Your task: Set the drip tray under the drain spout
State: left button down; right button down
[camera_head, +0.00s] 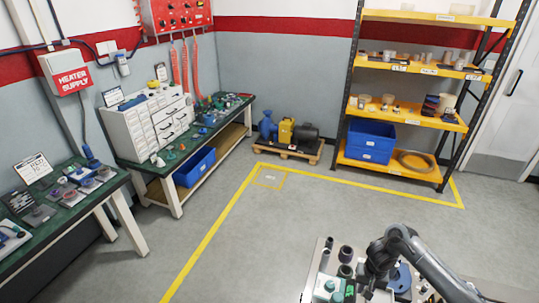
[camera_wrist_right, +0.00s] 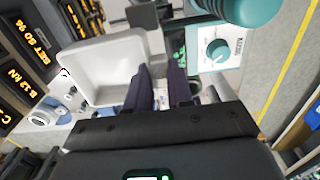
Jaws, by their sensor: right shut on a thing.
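My right gripper (camera_wrist_right: 162,82) is shut on the rim of a white, shallow, open tray (camera_wrist_right: 92,75), which shows left of the fingers in the right wrist view and looks empty. In the head view the right gripper (camera_head: 372,284) is low at the bottom edge, over a crowded bench, and its own arm partly hides what it holds. A white box with a teal knob (camera_wrist_right: 216,50) and a large teal cylinder (camera_wrist_right: 250,8) stand right of the fingers in the wrist view. I cannot make out the drain spout for certain. My left gripper is not in view.
Displays with orange digits (camera_wrist_right: 30,45) stand at the left of the wrist view. Dark cylinders (camera_head: 345,254) and a blue round part (camera_head: 400,277) crowd the bench near the gripper. The floor (camera_head: 290,220) beyond the bench is clear, with shelving (camera_head: 400,122) at the back.

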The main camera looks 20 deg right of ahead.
jog(key=w+a+r+n, duration=0.4)
jog(key=w+a+r, duration=0.55)
jog(key=a, duration=0.25)
jog(key=w+a+r+n, duration=0.4)
jog(key=w+a+r, duration=0.4)
jog(key=a+r, duration=0.3)
jog(key=s+a+f+n, duration=0.1)
jog(key=s+a+f, duration=0.3)
jog(key=s, duration=0.5)
jog(key=s+r+p, duration=0.9)
jog(key=r+p, duration=0.5)
jog(key=p, duration=0.5)
jog(key=shift+d+r+m, duration=0.15)
jog(key=shift+r+m, duration=0.15)
jog(key=shift+s, duration=0.1)
